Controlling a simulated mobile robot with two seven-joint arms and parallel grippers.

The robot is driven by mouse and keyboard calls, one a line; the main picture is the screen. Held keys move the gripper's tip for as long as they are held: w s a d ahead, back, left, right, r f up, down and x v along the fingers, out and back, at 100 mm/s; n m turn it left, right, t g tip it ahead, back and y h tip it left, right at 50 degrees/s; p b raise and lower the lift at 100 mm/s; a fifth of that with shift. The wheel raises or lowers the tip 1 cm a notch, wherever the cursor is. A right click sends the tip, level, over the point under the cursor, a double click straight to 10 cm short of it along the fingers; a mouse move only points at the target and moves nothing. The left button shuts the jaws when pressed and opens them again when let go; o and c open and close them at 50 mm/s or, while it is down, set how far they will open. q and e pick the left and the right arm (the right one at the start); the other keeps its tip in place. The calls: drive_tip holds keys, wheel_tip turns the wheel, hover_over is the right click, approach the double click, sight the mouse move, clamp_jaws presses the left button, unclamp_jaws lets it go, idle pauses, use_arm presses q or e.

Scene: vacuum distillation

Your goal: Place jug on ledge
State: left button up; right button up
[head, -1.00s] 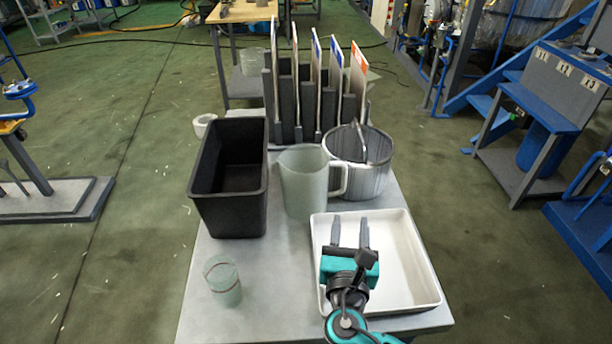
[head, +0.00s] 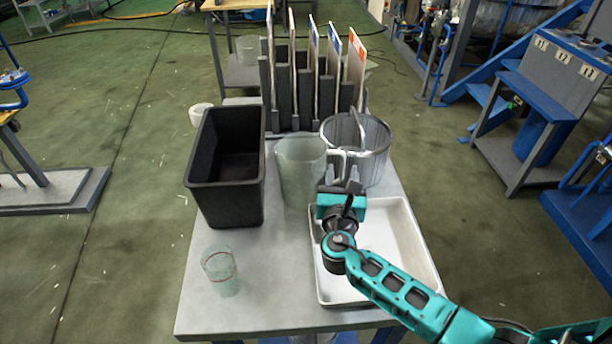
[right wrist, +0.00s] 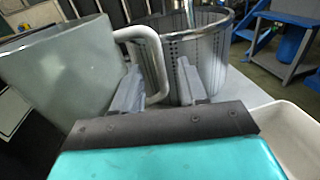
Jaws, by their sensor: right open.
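The jug (head: 300,170) is a translucent grey-white pitcher standing upright on the grey table, with its handle (head: 337,163) on the right side. It also shows in the right wrist view (right wrist: 65,72), with its pale handle (right wrist: 158,60) curving toward my fingers. My right gripper (head: 341,186) is open just in front of the handle. In the right wrist view its two fingers (right wrist: 160,92) point forward, the left one close to the handle's lower end; whether they touch cannot be told. My left gripper is not in view. I cannot tell which surface is the ledge.
A metal perforated basket (head: 372,150) stands right behind the handle. A black bin (head: 200,170) is left of the jug. A white tray (head: 420,270) lies under my right arm. A glass beaker (head: 220,270) stands front left. A rack with upright boards (head: 300,125) is at the back.

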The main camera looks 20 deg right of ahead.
drive_tip(key=shift+w+d, duration=0.15)
drive_tip(key=shift+w, duration=0.1)
drive_tip(key=shift+c, duration=0.2)
clamp_jaws()
